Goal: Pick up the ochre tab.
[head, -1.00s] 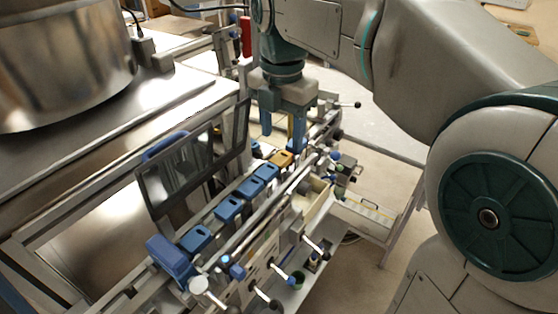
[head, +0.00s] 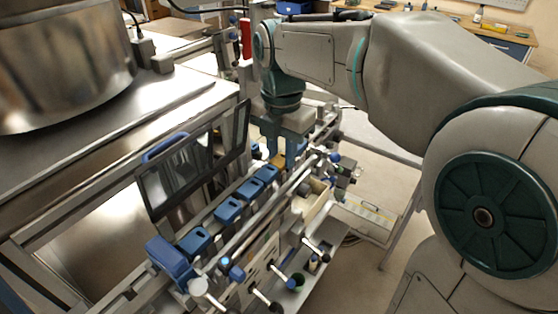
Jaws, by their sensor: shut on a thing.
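The ochre tab (head: 279,161) is at the far end of a row of blue tabs, mostly hidden by the fingers, with only a small patch showing. My gripper (head: 282,157) points down over it, one finger on each side. It is shut on the ochre tab. I cannot tell whether the tab still sits on its rail.
Several blue tabs (head: 228,210) line the rail towards the front left. A dark framed panel (head: 192,170) stands left of the row. Knobs and rods (head: 317,250) stick out on the right, near an open cream box (head: 313,200). A large metal drum (head: 62,65) stands at the back left.

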